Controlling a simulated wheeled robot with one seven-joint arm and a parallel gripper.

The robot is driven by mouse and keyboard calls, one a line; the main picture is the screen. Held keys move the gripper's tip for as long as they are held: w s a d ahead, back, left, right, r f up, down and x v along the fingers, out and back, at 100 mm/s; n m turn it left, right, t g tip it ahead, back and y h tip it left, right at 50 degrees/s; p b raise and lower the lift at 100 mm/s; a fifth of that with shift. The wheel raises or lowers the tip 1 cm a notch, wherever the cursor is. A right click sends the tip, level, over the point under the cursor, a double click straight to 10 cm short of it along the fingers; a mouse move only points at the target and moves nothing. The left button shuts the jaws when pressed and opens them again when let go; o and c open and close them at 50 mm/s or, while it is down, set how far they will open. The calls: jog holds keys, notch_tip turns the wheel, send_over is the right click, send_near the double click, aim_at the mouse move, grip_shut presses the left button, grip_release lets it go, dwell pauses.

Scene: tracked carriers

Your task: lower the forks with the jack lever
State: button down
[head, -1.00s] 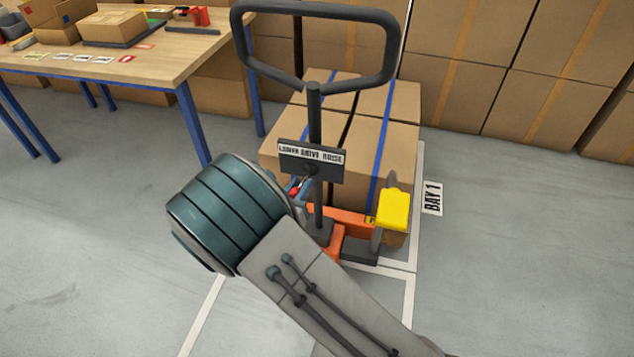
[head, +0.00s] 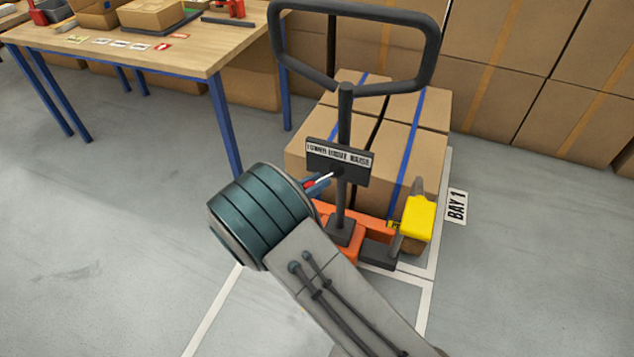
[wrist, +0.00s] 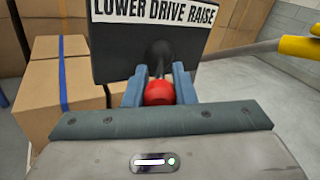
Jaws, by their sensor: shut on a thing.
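The pallet jack has an orange base (head: 372,225) and a black loop handle (head: 428,60) on an upright post. Its dark plate (head: 325,168) reads LOWER DRIVE RAISE, also seen in the wrist view (wrist: 120,50). The jack lever is a thin rod (head: 322,178) from the plate, ending in a red knob (wrist: 159,93). In the head view it slants left and down, under the LOWER side. My gripper (head: 314,184) is shut on the knob, its blue fingers (wrist: 159,84) on either side. The forks are hidden by the base and cartons.
Strapped cartons (head: 400,150) stand behind the post. A yellow block (head: 417,217) sticks up at the base's right. A wooden table (head: 190,55) with blue legs stands at left, and stacked boxes (head: 510,95) line the back. Floor at left is open.

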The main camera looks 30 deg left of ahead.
jog(key=c, duration=1.2)
grip_release()
jog(key=v, duration=1.4)
jog(key=shift+w+r, duration=0.1)
